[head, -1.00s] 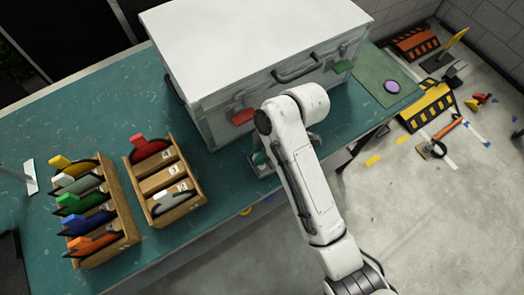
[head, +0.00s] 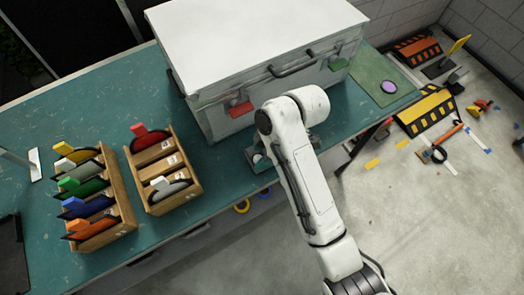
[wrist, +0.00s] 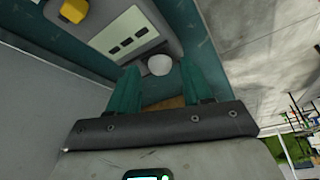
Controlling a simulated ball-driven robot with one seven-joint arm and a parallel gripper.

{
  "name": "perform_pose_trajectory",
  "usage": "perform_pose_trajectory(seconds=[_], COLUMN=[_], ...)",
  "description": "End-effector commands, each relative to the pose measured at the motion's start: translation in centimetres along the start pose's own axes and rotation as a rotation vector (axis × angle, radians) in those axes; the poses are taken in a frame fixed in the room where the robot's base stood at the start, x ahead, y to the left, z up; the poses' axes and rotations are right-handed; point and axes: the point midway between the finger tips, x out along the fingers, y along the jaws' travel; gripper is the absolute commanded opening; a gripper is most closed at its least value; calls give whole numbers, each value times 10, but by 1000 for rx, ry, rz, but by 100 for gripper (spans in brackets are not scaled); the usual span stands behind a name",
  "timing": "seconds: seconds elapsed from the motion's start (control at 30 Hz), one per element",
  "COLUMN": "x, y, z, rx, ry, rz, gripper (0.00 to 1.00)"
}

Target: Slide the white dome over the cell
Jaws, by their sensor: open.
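The white dome (wrist: 160,64) is a small round knob at the edge of a grey device (wrist: 165,18) with a pale three-window panel in the wrist view. My gripper (wrist: 158,78) is open, its two green fingers on either side of the dome with gaps to both. I cannot tell how deep the fingers reach. In the head view a little of the device and the white dome (head: 258,157) shows beside my arm, which hides the rest. I cannot make out the cell.
A large white case (head: 255,60) with red and green latches stands close behind my arm on the teal table (head: 215,170). Two wooden racks (head: 118,190) with coloured pieces stand at left. A green mat (head: 388,80) with a purple disc lies at right. A yellow block (wrist: 73,10) is on the device.

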Motion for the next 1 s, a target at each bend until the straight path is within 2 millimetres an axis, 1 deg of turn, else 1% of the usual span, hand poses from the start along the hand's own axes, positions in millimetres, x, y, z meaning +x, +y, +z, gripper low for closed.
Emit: perform_pose_trajectory(seconds=[0.17,0.27,0.37,0.5,0.6,0.8,1.0], x=[-7,-21,-41,-75,-90,-103,-108], y=[0,1,2,0,0,1,0], z=[0,0,0,-2,-1,0,0], rx=[0,-1,0,2,3,2,1], ry=[0,0,2,-1,0,0,0], rz=[1,4,6,2,1,2,1], gripper=[50,50,50,50,50,50,50])
